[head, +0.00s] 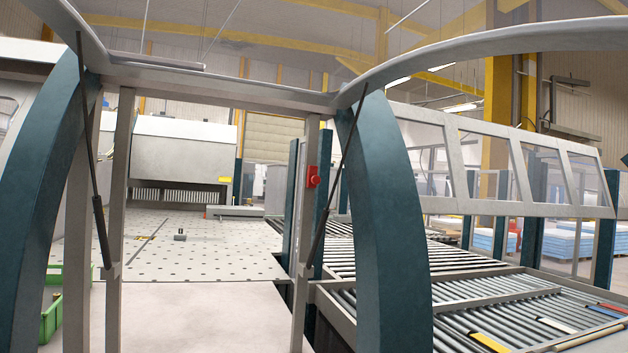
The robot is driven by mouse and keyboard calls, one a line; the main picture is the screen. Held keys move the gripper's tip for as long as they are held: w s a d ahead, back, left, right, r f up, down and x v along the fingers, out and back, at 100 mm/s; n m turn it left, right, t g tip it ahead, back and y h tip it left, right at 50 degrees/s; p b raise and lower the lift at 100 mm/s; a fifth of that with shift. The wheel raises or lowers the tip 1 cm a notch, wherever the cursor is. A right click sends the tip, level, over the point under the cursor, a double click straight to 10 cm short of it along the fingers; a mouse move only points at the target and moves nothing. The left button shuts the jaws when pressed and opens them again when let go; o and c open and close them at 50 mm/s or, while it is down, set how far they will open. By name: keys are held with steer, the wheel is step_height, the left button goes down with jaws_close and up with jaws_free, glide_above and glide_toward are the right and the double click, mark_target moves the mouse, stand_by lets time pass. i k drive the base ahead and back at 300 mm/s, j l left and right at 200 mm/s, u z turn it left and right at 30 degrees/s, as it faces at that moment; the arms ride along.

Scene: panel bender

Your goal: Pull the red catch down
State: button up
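A small red fitting (313,177) sits on the upper part of a narrow upright post, right of the picture's middle. It has a flat red plate with a rounded red part in front, and it is the only red part I see on the posts. It is small in the picture, so I cannot tell whether it is the red catch or a button. My gripper is not in the picture, and nothing is seen touching the red fitting.
Two thick teal posts (378,210) carry a raised grey frame (220,80), with thin dark struts beside them. Beyond lie a perforated table (200,255) and a white machine (180,150). Roller conveyors (480,290) fill the right. Green bins (50,318) stand left. Pale floor (190,320) between the posts is clear.

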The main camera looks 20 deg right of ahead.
mark_target(313, 179)
steer(key=i+l, duration=0.1)
steer(key=i, duration=0.5)
steer(key=i+l, duration=0.1)
steer(key=i, duration=0.55)
steer(key=i+l+u, duration=0.1)
steer(key=i, duration=0.5)
steer(key=i+l, duration=0.15)
steer(key=i, duration=0.5)
